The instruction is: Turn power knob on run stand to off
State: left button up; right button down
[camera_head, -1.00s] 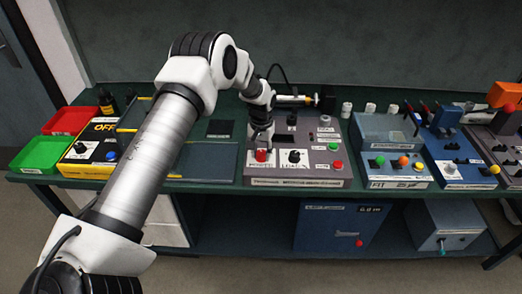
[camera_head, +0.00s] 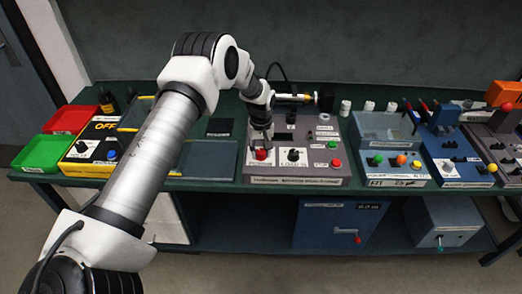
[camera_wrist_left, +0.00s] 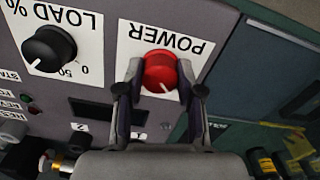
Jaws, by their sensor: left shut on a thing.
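The run stand (camera_head: 320,175) is a grey box near the middle of the bench. Its red power knob (camera_wrist_left: 160,72) sits on a white POWER label in the left wrist view, with a white pointer line on its face. My left gripper (camera_head: 262,150) comes down over the knob, and its fingers (camera_wrist_left: 160,85) are on both sides of it, shut on it. The knob also shows as a red spot in the head view (camera_head: 261,155). The black LOAD % knob (camera_wrist_left: 48,48) is beside it. My right gripper is not in view.
A green button (camera_head: 332,144) and a red button (camera_head: 336,163) are on the stand's right side. A yellow and black OFF box (camera_head: 90,165), green tray (camera_head: 42,168) and red tray (camera_head: 70,134) stand left. A blue FIT station (camera_head: 390,180) stands right.

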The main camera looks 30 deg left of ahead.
aim_at(261, 151)
pick_arm(q)
jog(key=shift+s+f, duration=0.1)
jog(key=shift+f, duration=0.05)
jog(key=o, duration=1.1)
jog(key=shift+o, duration=0.3)
jog(key=shift+a, duration=0.1)
notch_tip(261, 151, up, 12)
jog(key=shift+w, duration=0.2)
jog(key=shift+f, duration=0.1)
